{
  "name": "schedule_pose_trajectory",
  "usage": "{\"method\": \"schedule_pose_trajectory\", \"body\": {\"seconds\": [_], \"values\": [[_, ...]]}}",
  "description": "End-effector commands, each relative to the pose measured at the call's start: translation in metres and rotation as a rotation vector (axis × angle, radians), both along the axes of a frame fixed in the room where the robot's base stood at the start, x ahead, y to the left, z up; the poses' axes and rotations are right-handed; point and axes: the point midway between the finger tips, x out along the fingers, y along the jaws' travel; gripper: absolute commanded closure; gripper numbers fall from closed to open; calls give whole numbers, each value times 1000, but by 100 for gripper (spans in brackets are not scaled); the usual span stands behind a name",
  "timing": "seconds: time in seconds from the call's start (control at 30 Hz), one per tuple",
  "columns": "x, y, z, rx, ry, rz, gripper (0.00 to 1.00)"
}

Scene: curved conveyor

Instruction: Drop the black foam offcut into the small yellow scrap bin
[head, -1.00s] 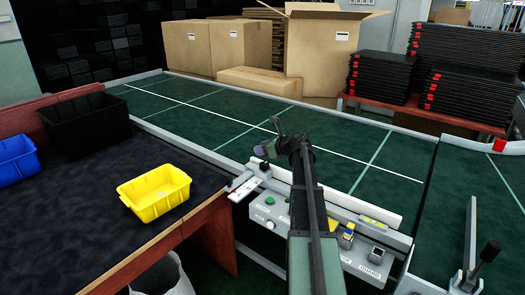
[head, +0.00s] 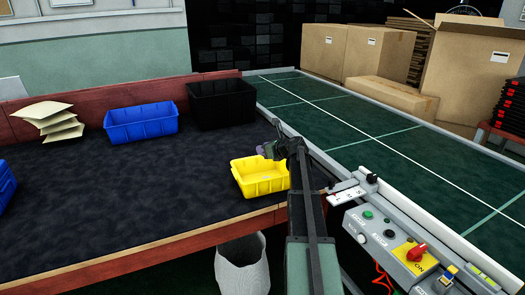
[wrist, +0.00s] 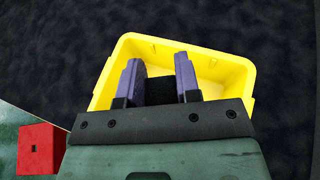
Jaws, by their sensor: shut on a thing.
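The small yellow scrap bin (head: 262,187) stands on the dark-topped bench near its right front corner. In the wrist view the yellow bin (wrist: 237,72) lies right below my gripper (wrist: 160,72). The purple fingers are shut on the black foam offcut (wrist: 160,90), a dark piece between them, seen over the bin's opening. In the head view my gripper (head: 268,150) is above the bin's back edge, and the offcut cannot be made out there. The front part of the bin is hidden by my gripper body in the wrist view.
A black bin (head: 222,103) and a blue bin (head: 141,124) stand at the back of the bench (head: 120,200). The green conveyor (head: 400,150) with its control box (head: 390,240) lies to the right. A red block (wrist: 41,149) shows at lower left in the wrist view.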

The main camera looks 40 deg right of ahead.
Motion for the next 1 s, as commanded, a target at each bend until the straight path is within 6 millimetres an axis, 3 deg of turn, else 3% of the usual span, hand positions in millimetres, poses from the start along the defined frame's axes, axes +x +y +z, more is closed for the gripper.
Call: {"method": "schedule_pose_trajectory", "body": {"seconds": [0.4, 0.73, 0.77, 0.93, 1.0], "values": [[0, 0, -57, -1, 0, 1, 91], [0, 0, -59, -1, 0, 1, 91], [0, 0, -59, -1, 0, 1, 66], [0, 0, -59, -1, 0, 1, 40], [0, 0, -59, -1, 0, 1, 39]]}}
